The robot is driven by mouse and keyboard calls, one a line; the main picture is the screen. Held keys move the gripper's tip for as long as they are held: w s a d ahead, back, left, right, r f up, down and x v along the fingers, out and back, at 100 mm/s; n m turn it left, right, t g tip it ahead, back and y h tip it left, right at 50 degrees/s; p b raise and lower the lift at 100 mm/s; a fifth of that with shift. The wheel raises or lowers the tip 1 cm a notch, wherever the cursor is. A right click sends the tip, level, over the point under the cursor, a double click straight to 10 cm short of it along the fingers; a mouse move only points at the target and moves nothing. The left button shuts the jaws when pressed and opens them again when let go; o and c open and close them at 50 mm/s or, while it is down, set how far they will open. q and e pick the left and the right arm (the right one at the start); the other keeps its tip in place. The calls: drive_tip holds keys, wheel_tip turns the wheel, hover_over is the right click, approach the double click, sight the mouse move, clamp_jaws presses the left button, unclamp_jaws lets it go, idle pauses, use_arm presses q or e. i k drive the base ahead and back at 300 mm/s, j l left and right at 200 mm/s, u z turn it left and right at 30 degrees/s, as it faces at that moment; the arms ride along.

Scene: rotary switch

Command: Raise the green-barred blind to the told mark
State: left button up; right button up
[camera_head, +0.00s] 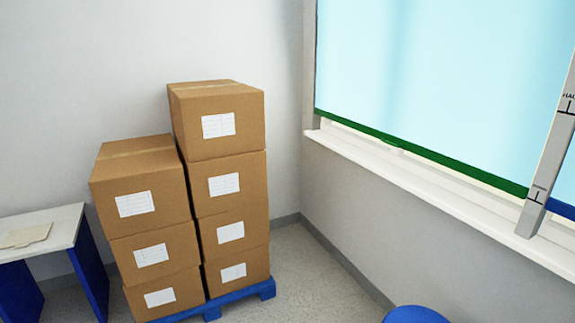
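A light-blue blind (440,75) hangs over the window at the upper right. Its bottom edge is a green bar (430,155), which sits a little above the white sill with a narrow bright gap under it. A pale upright strip (552,145) with printed marks stands to the right of this blind; one higher mark has a partly readable label. Right of the strip, a second blind shows a blue bar (562,209) at its lower edge. Neither of my grippers is in view.
Cardboard boxes (222,125) stand in two stacks on a blue pallet (265,290) in the corner. A white-topped table with blue legs (65,222) stands at the left. A round blue object (415,315) shows at the bottom edge. Floor between pallet and window wall is clear.

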sight(472, 89)
drive_tip(key=i+u, duration=0.3)
drive_tip(key=i, duration=1.35)
